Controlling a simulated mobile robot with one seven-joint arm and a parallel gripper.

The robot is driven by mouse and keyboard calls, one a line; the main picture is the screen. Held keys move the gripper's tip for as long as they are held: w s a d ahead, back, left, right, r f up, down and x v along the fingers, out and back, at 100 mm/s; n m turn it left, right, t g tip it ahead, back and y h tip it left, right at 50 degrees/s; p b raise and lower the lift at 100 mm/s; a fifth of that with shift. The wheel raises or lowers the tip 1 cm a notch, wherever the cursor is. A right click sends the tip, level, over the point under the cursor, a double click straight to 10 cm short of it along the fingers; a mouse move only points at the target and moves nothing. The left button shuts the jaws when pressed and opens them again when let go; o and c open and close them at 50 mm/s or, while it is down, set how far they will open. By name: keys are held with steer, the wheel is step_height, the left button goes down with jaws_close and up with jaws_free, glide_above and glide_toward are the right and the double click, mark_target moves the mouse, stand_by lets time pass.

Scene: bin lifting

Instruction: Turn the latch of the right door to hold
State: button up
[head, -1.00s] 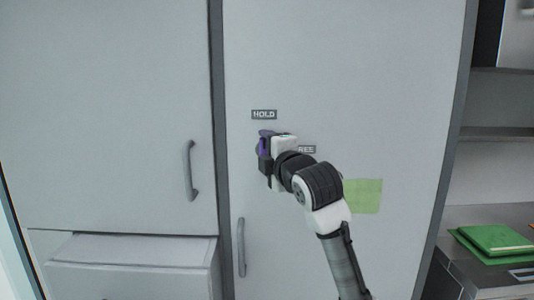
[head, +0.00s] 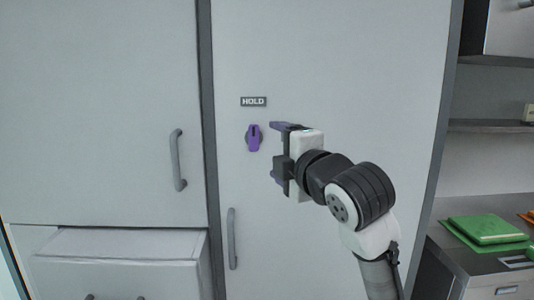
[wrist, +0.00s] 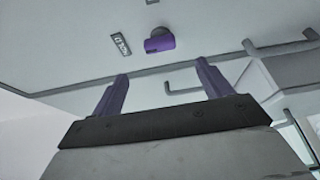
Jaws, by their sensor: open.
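The purple latch (head: 254,138) is on the tall right door (head: 330,60), just below the HOLD label (head: 253,101). Its knob stands upright, in line with that label. In the wrist view the latch (wrist: 160,40) lies beyond the fingertips, with the HOLD label (wrist: 120,44) to its left. My gripper (head: 276,152) is open and empty, just right of the latch in the head view and apart from it. Its two purple fingers (wrist: 162,72) point toward the door in the wrist view.
The right door's handle (head: 233,238) is low on its left side. The left door has its own handle (head: 179,160), with a drawer (head: 125,246) protruding below. Green items (head: 485,229) lie on the counter at right.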

steer(key=v, duration=0.2)
steer(key=shift+s+d, duration=0.1)
steer(key=shift+s, duration=0.2)
